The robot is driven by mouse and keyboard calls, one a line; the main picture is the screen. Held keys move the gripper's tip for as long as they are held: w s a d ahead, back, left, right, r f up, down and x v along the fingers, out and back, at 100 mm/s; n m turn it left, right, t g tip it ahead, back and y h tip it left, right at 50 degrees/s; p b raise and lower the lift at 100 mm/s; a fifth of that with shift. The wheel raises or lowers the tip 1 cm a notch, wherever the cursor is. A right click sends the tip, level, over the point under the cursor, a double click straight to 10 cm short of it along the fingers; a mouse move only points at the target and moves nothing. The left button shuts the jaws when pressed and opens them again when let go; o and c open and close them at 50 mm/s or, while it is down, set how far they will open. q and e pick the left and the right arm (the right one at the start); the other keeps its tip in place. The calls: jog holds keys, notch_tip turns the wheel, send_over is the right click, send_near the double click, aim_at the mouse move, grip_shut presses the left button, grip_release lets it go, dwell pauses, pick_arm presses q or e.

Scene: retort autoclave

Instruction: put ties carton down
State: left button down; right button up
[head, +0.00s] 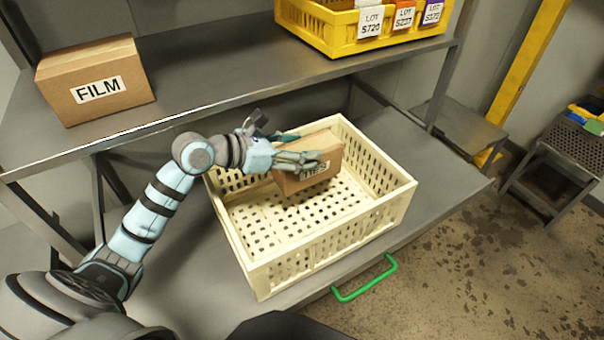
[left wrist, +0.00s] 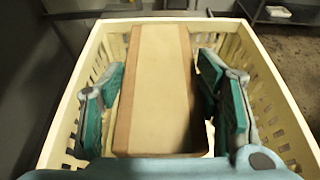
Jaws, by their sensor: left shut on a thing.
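The ties carton (head: 332,156) is a brown box with a white label, partly covered by fingers. It is inside the cream perforated crate (head: 330,243), toward the back. My left gripper (head: 305,160) is shut on it, with a finger along each long side. In the left wrist view the carton (left wrist: 160,85) stands lengthwise between the teal finger pads, with the crate rim around it. Whether the carton's underside touches the crate floor cannot be told. My right gripper is not in view.
The crate stands on a grey table (head: 440,178) with a green handle (head: 365,281) at its front edge. A shelf above holds a FILM carton (head: 95,82) and a yellow crate (head: 318,28) with labelled boxes. The crate's front floor is bare.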

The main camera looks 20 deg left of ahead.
pick_arm(q)
notch_tip(320, 180, down, 3)
jog(key=shift+s, duration=0.1)
jog(key=w+f, duration=0.1)
jog(key=f, duration=0.2)
jog(key=w+f, duration=0.1)
jog(key=f, duration=0.1)
jog(key=shift+w+d+f+b, duration=0.1)
jog(key=shift+w+f+b, duration=0.1)
jog(key=shift+w+b, duration=0.15)
jog(key=shift+s, duration=0.15)
jog(key=shift+s+r, duration=0.2)
jog(key=shift+s, duration=0.3)
jog(key=shift+f+b, duration=0.2)
jog(key=shift+b, duration=0.1)
jog(key=shift+w+f, duration=0.25)
jog(key=shift+f, duration=0.2)
jog(key=c, duration=0.6)
grip_release()
jog(key=shift+s+r, duration=0.1)
jog(key=shift+o, duration=0.4)
jog(key=shift+s, duration=0.1)
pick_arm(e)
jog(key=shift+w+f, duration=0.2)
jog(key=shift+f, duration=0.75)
